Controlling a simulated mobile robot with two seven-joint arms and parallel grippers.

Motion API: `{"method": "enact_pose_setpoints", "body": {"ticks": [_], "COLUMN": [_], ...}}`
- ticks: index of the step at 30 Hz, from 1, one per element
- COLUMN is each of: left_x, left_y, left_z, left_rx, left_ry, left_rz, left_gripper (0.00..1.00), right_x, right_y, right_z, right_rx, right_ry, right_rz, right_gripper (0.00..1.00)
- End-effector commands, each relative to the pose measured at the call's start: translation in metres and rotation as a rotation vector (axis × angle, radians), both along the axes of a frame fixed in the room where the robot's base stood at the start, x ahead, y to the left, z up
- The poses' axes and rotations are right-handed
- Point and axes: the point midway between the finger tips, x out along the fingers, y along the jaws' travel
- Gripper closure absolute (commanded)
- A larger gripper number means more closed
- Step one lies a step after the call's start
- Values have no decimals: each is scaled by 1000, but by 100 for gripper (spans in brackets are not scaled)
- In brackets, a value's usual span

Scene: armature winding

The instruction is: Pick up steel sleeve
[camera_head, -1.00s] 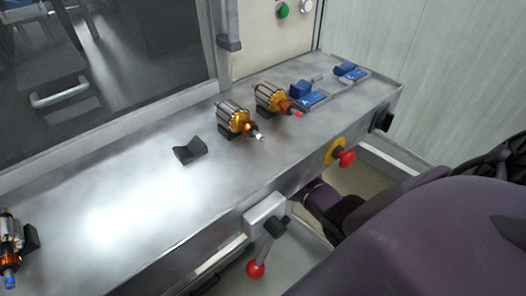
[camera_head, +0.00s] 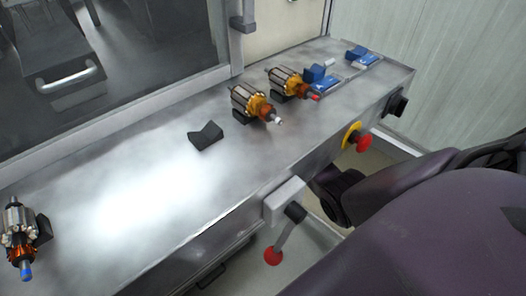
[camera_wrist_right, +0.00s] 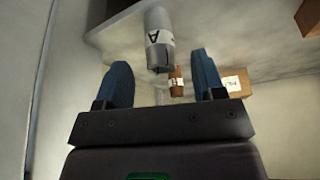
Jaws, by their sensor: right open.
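A small light-grey cylinder (camera_head: 331,63), which may be the steel sleeve, lies at the far end of the metal bench beside the blue blocks. It is too small to make out well. In the right wrist view, my right gripper (camera_wrist_right: 160,57) is open, its two blue fingers apart with nothing gripped. A grey cylinder marked "A" (camera_wrist_right: 159,40) shows beyond and between the fingertips; I cannot tell whether it is the sleeve. My right gripper is not seen in the head view. My left gripper is not in view.
An empty black V-block (camera_head: 205,135) sits between. Blue blocks (camera_head: 315,73) are farther back. A red-knobbed lever (camera_head: 273,255) and red button (camera_head: 364,141) stick out in front.

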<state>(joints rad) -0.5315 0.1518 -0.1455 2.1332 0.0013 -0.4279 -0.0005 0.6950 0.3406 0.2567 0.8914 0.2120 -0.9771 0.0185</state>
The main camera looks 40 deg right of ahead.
Motion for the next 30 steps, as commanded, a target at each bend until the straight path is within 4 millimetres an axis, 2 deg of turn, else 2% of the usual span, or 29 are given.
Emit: {"method": "enact_pose_setpoints", "body": {"ticks": [1, 3, 14, 24, 25, 30], "left_x": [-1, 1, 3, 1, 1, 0], "left_y": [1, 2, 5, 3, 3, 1], "left_z": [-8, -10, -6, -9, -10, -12], "left_rx": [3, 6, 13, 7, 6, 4], "left_ry": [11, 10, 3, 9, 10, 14], "left_rz": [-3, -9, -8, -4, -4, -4], "left_gripper": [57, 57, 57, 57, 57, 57], "right_x": [-1, 3, 8, 8, 8, 8], "right_y": [-1, -1, -2, -2, -2, -2], "right_z": [-16, -21, -20, -20, -20, -20], "right_rx": [0, 0, 1, 1, 1, 1], "right_ry": [11, 8, -1, 0, -1, 0], "right_rz": [0, 0, 0, 0, 0, 0], "right_gripper": [37, 37, 37, 89, 92, 92]}}
